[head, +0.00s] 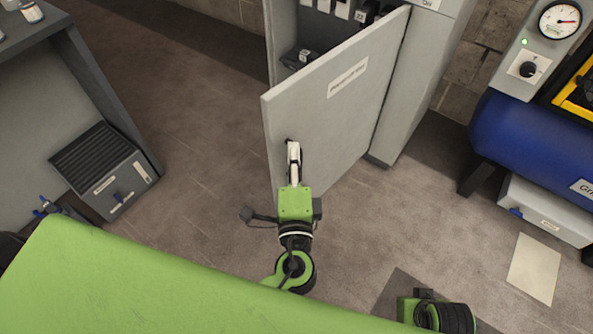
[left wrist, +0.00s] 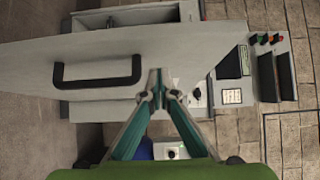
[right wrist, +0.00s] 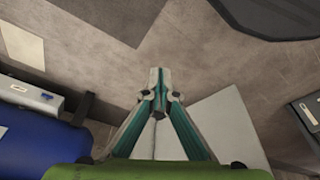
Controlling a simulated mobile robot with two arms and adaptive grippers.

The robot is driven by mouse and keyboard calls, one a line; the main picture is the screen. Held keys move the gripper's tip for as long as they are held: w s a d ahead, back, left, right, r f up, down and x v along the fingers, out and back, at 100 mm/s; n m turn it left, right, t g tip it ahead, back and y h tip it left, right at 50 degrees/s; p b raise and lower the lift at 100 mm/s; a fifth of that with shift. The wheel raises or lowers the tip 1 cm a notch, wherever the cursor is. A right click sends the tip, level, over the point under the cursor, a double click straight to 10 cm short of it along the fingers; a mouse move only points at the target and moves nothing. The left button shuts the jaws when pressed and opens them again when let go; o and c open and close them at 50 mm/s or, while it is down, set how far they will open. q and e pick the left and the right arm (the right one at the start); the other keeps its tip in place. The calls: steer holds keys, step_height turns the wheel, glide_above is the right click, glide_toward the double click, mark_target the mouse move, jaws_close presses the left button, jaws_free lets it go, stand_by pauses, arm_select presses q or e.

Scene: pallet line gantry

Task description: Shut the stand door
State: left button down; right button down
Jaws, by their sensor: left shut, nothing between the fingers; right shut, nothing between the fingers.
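The stand door (head: 325,110) is a flat grey panel with a white label, standing open from the grey stand (head: 415,85); the shelves inside show behind it. In the left wrist view the door (left wrist: 200,50) fills the upper left, with a black bar handle (left wrist: 98,83) on its face. My left gripper (head: 293,146) is shut and empty, in front of the door's outer face near its free edge; the handle lies to the left of its fingertips (left wrist: 157,76). I cannot tell if it touches the door. My right gripper (right wrist: 156,74) is shut and empty above the floor.
A blue tank (head: 530,135) with a gauge stands at the right, a white box (head: 545,212) below it. A dark grey bench (head: 90,75) is at the left, with a ribbed grey box (head: 103,170) by it. Floor left of the door is clear.

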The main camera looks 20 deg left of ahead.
mark_target(282, 133)
arm_select(q)
steer(key=shift+w+a, duration=0.35)
steer(key=shift+a, duration=0.35)
steer(key=shift+w+a, duration=0.3)
steer(key=shift+a, duration=0.4)
steer(key=shift+a, duration=0.15)
